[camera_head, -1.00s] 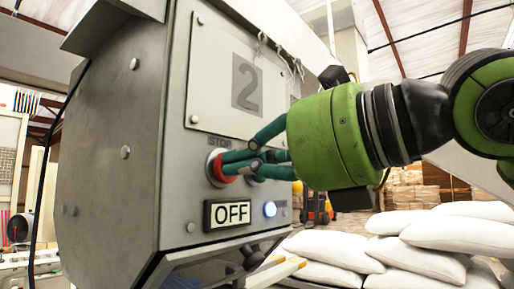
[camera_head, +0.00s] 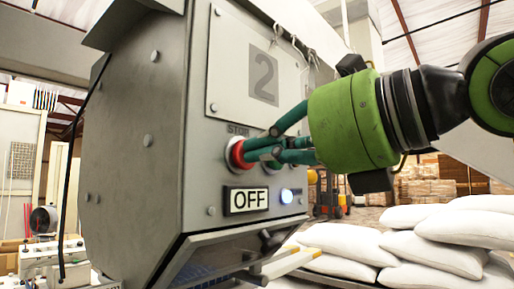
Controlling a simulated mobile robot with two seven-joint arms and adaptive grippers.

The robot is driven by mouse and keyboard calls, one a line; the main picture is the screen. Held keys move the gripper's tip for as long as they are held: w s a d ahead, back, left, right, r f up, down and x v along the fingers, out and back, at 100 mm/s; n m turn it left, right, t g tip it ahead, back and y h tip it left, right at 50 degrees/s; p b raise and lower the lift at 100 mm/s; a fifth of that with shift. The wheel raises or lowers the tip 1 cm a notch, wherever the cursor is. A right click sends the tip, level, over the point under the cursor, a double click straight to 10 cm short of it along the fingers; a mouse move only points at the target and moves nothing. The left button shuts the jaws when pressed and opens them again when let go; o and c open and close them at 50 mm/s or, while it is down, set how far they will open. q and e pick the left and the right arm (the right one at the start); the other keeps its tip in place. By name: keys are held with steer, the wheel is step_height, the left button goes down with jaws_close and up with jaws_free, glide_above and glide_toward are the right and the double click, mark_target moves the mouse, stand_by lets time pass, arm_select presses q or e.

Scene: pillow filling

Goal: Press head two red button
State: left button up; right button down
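The grey machine head (camera_head: 150,140) carries a panel with a large "2" on a plate (camera_head: 258,80). Its round red button (camera_head: 236,153) sits under the word "STOP", partly hidden by my fingers. My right gripper (camera_head: 251,149) has a green body and teal fingers, and comes in from the right. Its fingertips are close together at the red button's face, with nothing held between them. Whether they touch the button, or how far it is pressed, I cannot tell. Another round button behind the fingers is mostly hidden. My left gripper is not in view.
White sacks (camera_head: 430,245) are piled at lower right. An orange forklift (camera_head: 330,195) and stacked boxes (camera_head: 425,187) stand behind. A black cable hangs at the machine's left.

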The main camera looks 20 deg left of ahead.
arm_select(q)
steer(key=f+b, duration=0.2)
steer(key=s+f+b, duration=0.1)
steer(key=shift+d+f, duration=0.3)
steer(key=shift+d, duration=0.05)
arm_select(e)
steer(key=v, duration=1.2)
steer(key=shift+d, duration=0.35)
arm_select(q)
steer(key=shift+b, duration=0.3)
arm_select(e)
steer(key=shift+s+r, duration=0.15)
steer(key=shift+s, duration=0.05)
